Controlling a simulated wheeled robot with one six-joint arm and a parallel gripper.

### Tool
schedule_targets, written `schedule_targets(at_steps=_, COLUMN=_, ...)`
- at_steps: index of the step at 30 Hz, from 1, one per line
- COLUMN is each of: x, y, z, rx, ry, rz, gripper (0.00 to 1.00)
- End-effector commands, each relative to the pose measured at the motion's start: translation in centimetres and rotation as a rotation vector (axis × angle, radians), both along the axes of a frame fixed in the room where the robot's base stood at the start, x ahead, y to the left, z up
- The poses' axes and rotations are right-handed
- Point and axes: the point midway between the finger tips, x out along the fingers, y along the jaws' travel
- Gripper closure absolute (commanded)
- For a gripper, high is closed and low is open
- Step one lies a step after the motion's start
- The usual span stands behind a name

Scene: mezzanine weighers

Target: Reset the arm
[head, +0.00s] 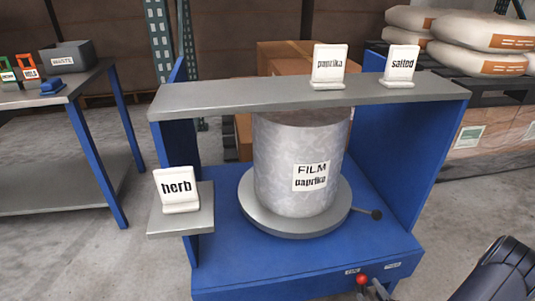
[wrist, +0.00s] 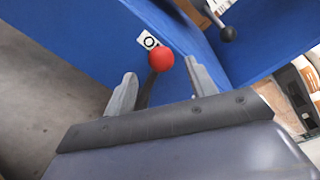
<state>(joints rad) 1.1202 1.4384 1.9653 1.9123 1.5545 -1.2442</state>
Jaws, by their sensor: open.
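My gripper (wrist: 160,72) is open, its two fingers apart with nothing held between them. A red ball knob (wrist: 161,59) on a dark lever appears between and just beyond the fingertips in the wrist view; I cannot tell whether a finger touches it. In the head view the red knob (head: 362,280) is at the front bottom edge of the blue stand (head: 300,285). Part of my dark arm shows at the lower right.
A grey film drum (head: 275,165) labelled paprika stands on a round turntable (head: 300,228) with a black-knobbed lever (head: 376,215). Cards read paprika (head: 329,66), salted (head: 400,66) and herb (head: 177,190). A table (head: 60,195) stands left; stacked sacks (head: 470,45) are back right.

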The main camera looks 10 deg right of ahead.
Motion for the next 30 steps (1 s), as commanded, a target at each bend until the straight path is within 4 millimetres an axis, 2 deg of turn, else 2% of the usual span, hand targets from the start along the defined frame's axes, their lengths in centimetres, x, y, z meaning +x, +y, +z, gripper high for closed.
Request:
schedule_targets(at_steps=10, x=4.2, y=0.5, z=-0.3, rx=0.004, ry=-0.002, rz=0.002, gripper=0.46)
schedule_targets(at_steps=18, x=4.1, y=-0.8, z=0.1, rx=0.127, ry=0.008, rz=0.000, gripper=0.46)
schedule_targets(at_steps=30, x=4.1, y=-1.1, z=0.0, rx=0.152, ry=0.010, rz=-0.002, gripper=0.46)
